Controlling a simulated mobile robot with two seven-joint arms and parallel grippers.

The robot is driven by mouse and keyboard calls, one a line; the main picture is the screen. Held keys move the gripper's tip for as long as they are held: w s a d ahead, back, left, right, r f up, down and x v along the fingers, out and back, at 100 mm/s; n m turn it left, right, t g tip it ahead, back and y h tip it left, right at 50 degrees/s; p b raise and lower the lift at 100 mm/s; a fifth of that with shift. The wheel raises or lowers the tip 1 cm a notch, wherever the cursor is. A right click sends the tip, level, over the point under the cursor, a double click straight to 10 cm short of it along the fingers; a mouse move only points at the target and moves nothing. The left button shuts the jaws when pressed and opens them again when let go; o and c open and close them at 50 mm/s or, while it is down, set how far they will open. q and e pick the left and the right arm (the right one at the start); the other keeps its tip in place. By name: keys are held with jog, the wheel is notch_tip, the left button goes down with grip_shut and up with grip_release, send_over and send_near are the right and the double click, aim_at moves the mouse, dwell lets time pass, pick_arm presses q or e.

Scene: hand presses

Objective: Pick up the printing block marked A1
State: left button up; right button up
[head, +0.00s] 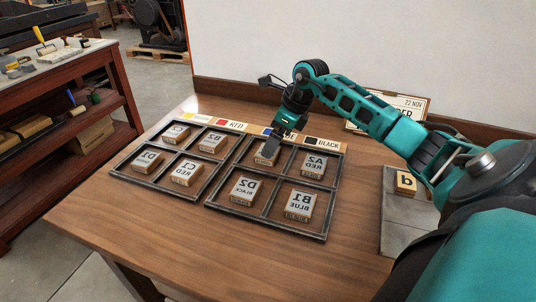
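No label in view reads clearly as A1. One pale block (264,158) sits in the back-left compartment of the right tray (268,231), and its face is partly hidden by my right gripper (270,150). The gripper points down at this block from above. The fingers are small and dark, so I cannot tell whether they are open or touch the block. The other blocks in this tray read, in mirrored letters, A2 RED (314,166), D2 BLACK (245,188) and B1 BLUE (300,204). My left gripper is not in view.
The left tray (152,200) holds blocks D1 (147,160), C1 (186,174), B2 (213,142) and one hard to read (175,134). Colour cards (228,124) stand behind the trays. A grey plate (408,238) with a small wooden block (405,183) lies right. The front table is clear.

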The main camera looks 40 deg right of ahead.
jog(key=x, duration=0.4)
jog(key=shift+a, duration=0.3)
jog(key=shift+c, duration=0.5)
jog(key=shift+r, duration=0.1)
jog(key=c, duration=1)
